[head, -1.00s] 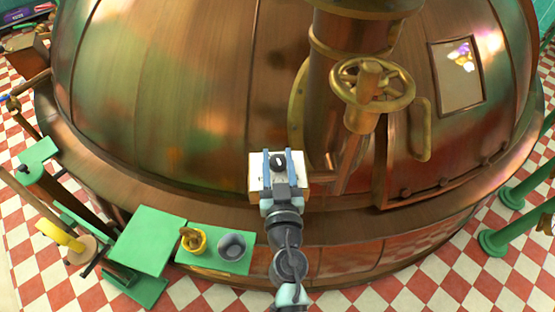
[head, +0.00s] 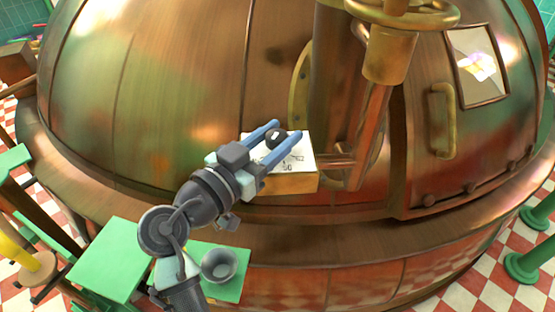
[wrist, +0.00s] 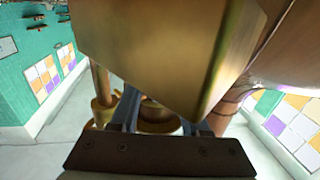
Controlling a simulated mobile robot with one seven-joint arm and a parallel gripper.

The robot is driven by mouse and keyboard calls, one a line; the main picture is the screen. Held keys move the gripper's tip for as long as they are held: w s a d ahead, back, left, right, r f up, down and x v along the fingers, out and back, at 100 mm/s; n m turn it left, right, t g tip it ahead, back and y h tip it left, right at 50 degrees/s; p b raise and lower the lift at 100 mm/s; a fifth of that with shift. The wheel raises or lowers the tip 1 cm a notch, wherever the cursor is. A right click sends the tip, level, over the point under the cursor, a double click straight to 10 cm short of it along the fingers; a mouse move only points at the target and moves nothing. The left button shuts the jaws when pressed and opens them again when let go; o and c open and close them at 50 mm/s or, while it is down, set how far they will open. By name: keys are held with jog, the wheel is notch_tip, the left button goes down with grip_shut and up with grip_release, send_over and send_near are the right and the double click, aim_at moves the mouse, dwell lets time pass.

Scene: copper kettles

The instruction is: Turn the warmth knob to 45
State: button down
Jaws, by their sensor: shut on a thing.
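The warmth knob is a small black knob (head: 276,140) with a white mark on top. It sits on the white dial plate (head: 304,150) of a brass box (head: 285,185) against the copper kettle. My gripper (head: 286,131) reaches in from the lower left in the head view, its two blue fingers shut on the knob, one on each side. Dark figures show on the plate near the fingers, but the setting cannot be read. In the wrist view the brass box (wrist: 155,45) fills the upper middle and hides the knob.
The copper kettle (head: 170,110) curves behind the box. A copper pipe (head: 372,125) and a brass handwheel (head: 425,14) stand close to the box's right. A green table (head: 115,260) with a grey bowl (head: 218,264) is at the lower left.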

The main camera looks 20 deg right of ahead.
jog(key=m+g+b, duration=0.1)
jog(key=m+g+h+b, duration=0.1)
jog(key=g+b, duration=0.2)
jog(key=shift+f+m+h, duration=0.25)
jog(key=shift+m+h, duration=0.15)
jog(key=m+g+b, duration=0.1)
jog(key=g, duration=0.1)
jog(key=m+g+b, duration=0.2)
jog(key=g+b, duration=0.1)
jog(key=shift+s+r+m+g+h, duration=0.1)
jog(key=shift+r+m+g+h, duration=0.15)
jog(key=shift+m+g+h, duration=0.05)
jog(key=shift+g, duration=0.3)
jog(key=shift+c, duration=1.9)
grip_release()
jog(key=shift+a, duration=0.1)
jog(key=a, duration=1.2)
jog(key=shift+w+a+p, duration=0.3)
jog(key=shift+w+p, duration=0.05)
jog(key=shift+w, duration=0.1)
